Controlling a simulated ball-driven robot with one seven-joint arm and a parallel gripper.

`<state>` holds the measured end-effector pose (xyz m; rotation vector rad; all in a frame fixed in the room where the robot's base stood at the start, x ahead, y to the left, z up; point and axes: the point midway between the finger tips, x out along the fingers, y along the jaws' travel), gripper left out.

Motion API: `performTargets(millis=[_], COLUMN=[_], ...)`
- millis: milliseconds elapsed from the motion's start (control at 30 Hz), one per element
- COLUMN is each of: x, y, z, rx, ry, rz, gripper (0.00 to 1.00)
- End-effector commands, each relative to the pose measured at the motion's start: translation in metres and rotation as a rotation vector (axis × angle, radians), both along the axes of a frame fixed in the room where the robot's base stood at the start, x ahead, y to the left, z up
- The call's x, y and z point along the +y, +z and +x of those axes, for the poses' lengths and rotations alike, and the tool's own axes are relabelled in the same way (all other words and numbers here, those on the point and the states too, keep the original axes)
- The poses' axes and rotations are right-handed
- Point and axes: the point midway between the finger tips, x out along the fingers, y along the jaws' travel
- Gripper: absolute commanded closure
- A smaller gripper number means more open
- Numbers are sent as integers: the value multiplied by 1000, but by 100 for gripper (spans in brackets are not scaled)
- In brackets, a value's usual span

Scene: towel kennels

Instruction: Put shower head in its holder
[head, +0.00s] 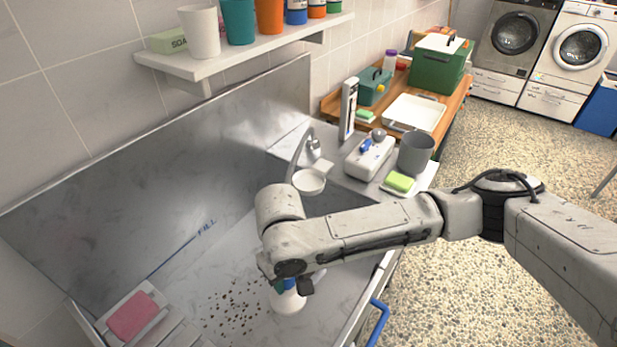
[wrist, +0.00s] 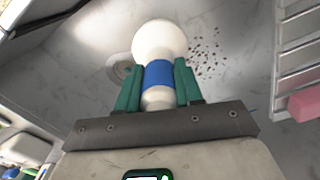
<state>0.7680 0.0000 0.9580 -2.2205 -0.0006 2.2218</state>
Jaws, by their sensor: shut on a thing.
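The shower head (wrist: 159,42) is white and rounded with a blue band (wrist: 159,75). In the wrist view it sits between the green fingers of my gripper (wrist: 158,85), which is shut on its banded neck. In the head view its white end (head: 288,301) shows below my gripper (head: 288,284), over the metal tub; my arm hides the rest. A white upright stand with a dark front (head: 348,108) is on the counter behind the tub. I cannot tell for sure whether it is the holder.
The steel tub (head: 170,215) has dark specks on its floor and a rack with a pink sponge (head: 131,315) at left. Near the tap (head: 305,150) are a white round dish (head: 309,182), a white box (head: 369,158), a grey cup (head: 415,152) and a green-yellow sponge (head: 399,181).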

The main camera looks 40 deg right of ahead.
Motion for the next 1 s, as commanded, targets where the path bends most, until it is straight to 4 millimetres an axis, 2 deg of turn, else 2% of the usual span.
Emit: performTargets(millis=[33,100,1000], x=[0,0,0], y=[12,19,110], z=[0,0,1], rx=[-1,-1,-4], ry=[0,0,0], rz=[2,2,1], gripper=[100,100,100])
